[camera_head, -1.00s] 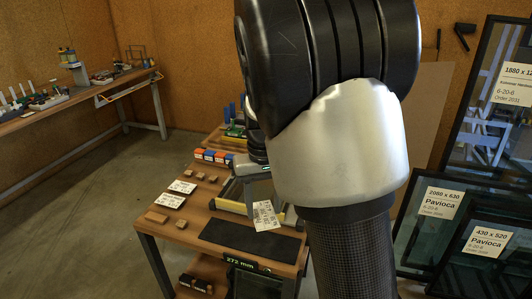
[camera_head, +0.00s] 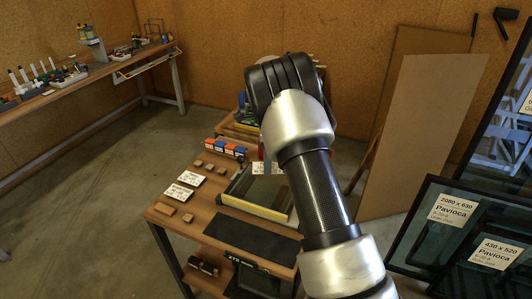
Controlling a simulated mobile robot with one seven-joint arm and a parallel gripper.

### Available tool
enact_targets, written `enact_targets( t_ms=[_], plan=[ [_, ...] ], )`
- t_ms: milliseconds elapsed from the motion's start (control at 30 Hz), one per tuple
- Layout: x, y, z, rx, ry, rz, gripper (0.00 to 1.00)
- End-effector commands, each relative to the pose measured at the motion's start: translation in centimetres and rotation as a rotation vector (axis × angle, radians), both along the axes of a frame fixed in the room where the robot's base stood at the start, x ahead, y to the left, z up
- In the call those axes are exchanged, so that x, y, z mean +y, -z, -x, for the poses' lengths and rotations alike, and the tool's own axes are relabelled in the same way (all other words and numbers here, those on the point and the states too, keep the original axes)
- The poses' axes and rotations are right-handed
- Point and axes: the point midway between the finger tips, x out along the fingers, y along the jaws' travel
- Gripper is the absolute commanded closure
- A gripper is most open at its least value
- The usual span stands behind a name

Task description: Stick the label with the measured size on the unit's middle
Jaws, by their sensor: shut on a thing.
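A white printed label (camera_head: 263,168) hangs from my gripper (camera_head: 266,158). The gripper shows only in part, behind my arm, and is shut on the label. The label appears above the far part of the glass unit (camera_head: 252,207); I cannot tell whether it touches. The unit has a grey and yellow frame and lies on the wooden table; my arm covers its right side. Two more white labels, one farther (camera_head: 190,179) and one nearer (camera_head: 177,192), lie on the table to its left. A dark display (camera_head: 245,264) on the table's front edge shows a size, now too blurred to read.
Small wooden blocks (camera_head: 188,218) and red, orange and blue boxes (camera_head: 225,147) lie on the table. A dark mat (camera_head: 240,236) lies bare in front of the unit. Framed glass panes with labels (camera_head: 445,210) lean at the right. A workbench (camera_head: 75,80) stands back left.

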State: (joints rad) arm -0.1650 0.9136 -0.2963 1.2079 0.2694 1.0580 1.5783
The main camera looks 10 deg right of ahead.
Motion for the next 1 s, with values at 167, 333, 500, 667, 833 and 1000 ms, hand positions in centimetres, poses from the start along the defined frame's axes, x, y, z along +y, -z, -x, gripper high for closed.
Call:
enact_targets(
  t_ms=[167,333,500,667,833,1000],
  plan=[
    [0.0,1.1,-1.9,0.001,0.271,0.000,0.75],
    [0.0,1.9,-2.6,0.000,0.404,0.000,0.75],
    [0.0,2.1,-2.7,0.000,0.432,0.000,0.75],
    [0.0,2.1,-2.7,0.000,0.430,0.000,0.75],
    [0.0,2.2,-2.7,0.000,0.429,0.000,0.75],
    [0.0,3.1,-2.7,0.000,0.428,0.000,0.75]
  ],
)
